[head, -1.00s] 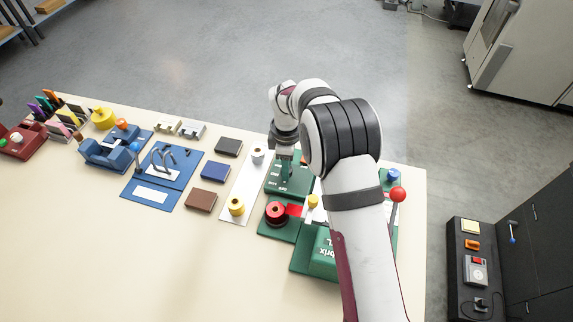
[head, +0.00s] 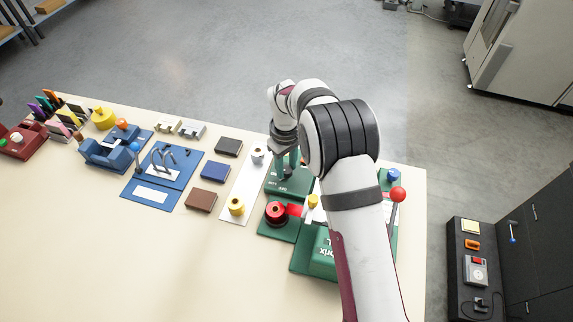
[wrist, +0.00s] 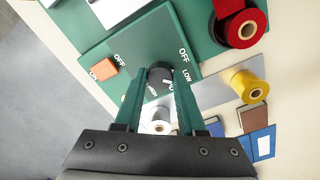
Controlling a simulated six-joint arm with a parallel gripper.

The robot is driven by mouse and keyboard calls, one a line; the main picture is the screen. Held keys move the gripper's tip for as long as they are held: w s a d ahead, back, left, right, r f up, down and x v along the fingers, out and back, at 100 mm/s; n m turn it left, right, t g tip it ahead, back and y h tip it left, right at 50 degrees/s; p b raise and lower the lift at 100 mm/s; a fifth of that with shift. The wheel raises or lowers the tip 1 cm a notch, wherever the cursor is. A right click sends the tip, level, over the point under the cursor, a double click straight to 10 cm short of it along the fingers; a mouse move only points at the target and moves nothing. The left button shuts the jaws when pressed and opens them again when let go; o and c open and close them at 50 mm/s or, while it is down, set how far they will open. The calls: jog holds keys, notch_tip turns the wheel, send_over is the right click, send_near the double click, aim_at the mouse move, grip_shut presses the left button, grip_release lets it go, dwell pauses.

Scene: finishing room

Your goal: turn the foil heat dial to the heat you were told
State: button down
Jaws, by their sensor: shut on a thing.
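The foil heat dial is a small black knob (wrist: 159,74) on a green control panel (wrist: 140,38) in the wrist view. My gripper (wrist: 157,77) has its two green fingers on either side of the dial and is shut on it. White words OFF, LOW and HIGH stand around the dial; HIGH is partly hidden between the fingers. I cannot tell clearly where the dial's pointer stands. In the head view my gripper (head: 287,160) is down over the green panel (head: 287,184), and the dial is hidden.
An orange switch (wrist: 103,68) marked OFF and ON sits beside the dial on the panel. A red foil roll (head: 276,211) and yellow roll (head: 236,205) are near. A red-ball lever (head: 397,195) stands right of my arm. Bare table lies at front left.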

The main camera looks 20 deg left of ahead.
jog(key=m, duration=1.3)
jog(key=shift+m, duration=0.3)
jog(key=shift+w+m, duration=0.1)
jog(key=shift+m, duration=2.2)
jog(key=shift+r, duration=0.1)
jog(key=c, duration=0.5)
grip_release()
